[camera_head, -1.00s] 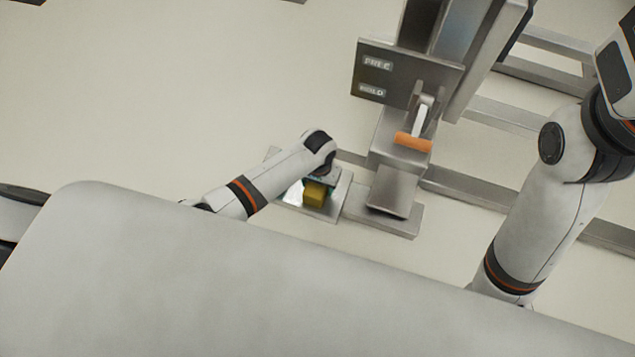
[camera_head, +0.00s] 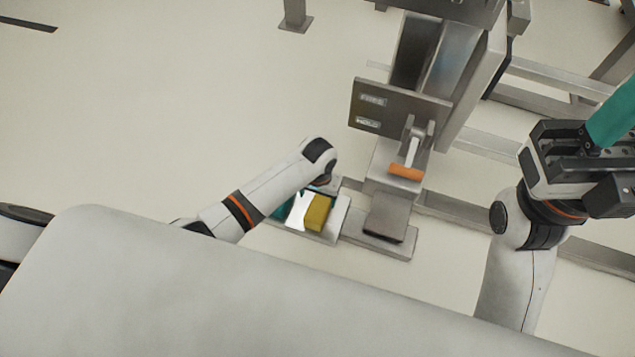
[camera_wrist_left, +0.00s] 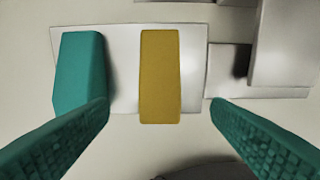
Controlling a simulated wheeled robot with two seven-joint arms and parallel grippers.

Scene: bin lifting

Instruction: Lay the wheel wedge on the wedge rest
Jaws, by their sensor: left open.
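A yellow block (camera_head: 317,213), probably the wheel wedge, lies on a pale metal plate (camera_head: 339,216). In the left wrist view the yellow block (camera_wrist_left: 160,75) sits upright in the picture across the plate (camera_wrist_left: 120,45). A teal block (camera_wrist_left: 80,75) is at the plate's left end. I cannot tell for sure which part is the wedge rest. My left gripper (camera_wrist_left: 160,104) is open and empty, its teal fingers on either side of the yellow block in the picture, apart from it. My right gripper (camera_head: 590,150) is at the right, its jaws unclear.
Right of the plate stands a grey metal pedal-like pad (camera_head: 386,217) on a base, with an orange handle (camera_head: 405,173) above it. A panel (camera_head: 398,108) labelled FREE and HOLD is behind. Metal rails run to the right.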

